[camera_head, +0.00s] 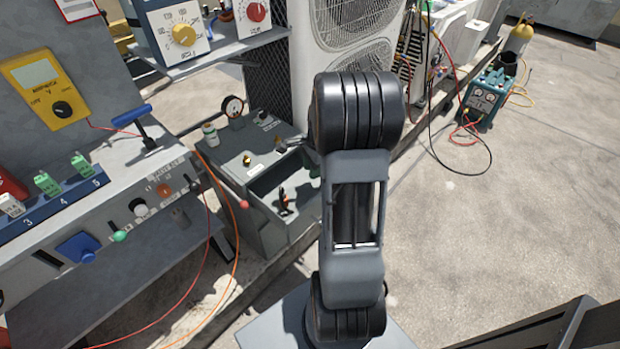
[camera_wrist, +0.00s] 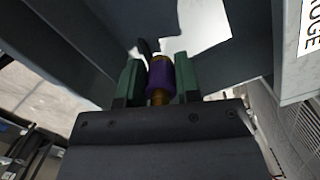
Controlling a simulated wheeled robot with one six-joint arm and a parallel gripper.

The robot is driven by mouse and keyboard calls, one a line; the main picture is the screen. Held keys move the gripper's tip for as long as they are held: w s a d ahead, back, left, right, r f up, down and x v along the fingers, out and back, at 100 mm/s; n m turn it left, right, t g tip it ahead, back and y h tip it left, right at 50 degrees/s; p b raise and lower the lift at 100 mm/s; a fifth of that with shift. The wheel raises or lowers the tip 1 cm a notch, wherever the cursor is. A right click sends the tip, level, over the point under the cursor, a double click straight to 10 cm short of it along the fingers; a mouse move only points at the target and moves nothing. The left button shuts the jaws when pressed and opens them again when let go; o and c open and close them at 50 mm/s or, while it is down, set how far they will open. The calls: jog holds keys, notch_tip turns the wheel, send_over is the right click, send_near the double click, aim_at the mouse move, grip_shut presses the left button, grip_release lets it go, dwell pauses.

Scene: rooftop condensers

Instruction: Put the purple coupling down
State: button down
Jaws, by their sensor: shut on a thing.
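The purple coupling (camera_wrist: 160,74), a short purple cylinder with a brass-coloured end, is between the two green fingers of my gripper (camera_wrist: 158,78) in the wrist view. The fingers are shut on its sides. In the head view my arm hides the coupling and most of the gripper. Grey panels and a bright white patch show beyond the fingers in the wrist view; I cannot tell whether the coupling touches any surface.
A grey open toolbox (camera_head: 272,231) holding an orange-and-black tool stands left of my arm. A workbench (camera_head: 110,200) with a yellow meter (camera_head: 45,88) is at the left. A condenser unit (camera_head: 300,70) stands behind. Cables cross the floor; the concrete at the right is mostly clear.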

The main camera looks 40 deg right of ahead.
aim_at(309, 184)
jog(key=shift+w+d+f+b, duration=0.15)
jog(key=shift+w+f, duration=0.3)
jog(key=shift+f, duration=0.15)
jog(key=shift+w+d+f+b, duration=0.1)
jog(key=shift+w+f+b, duration=0.05)
jog(key=shift+w+f, duration=0.35)
jog(key=shift+f+b, duration=0.65)
jog(key=shift+f, duration=0.95)
jog(key=shift+f, duration=0.6)
jog(key=c, duration=0.8)
grip_release()
jog(key=shift+r, duration=0.1)
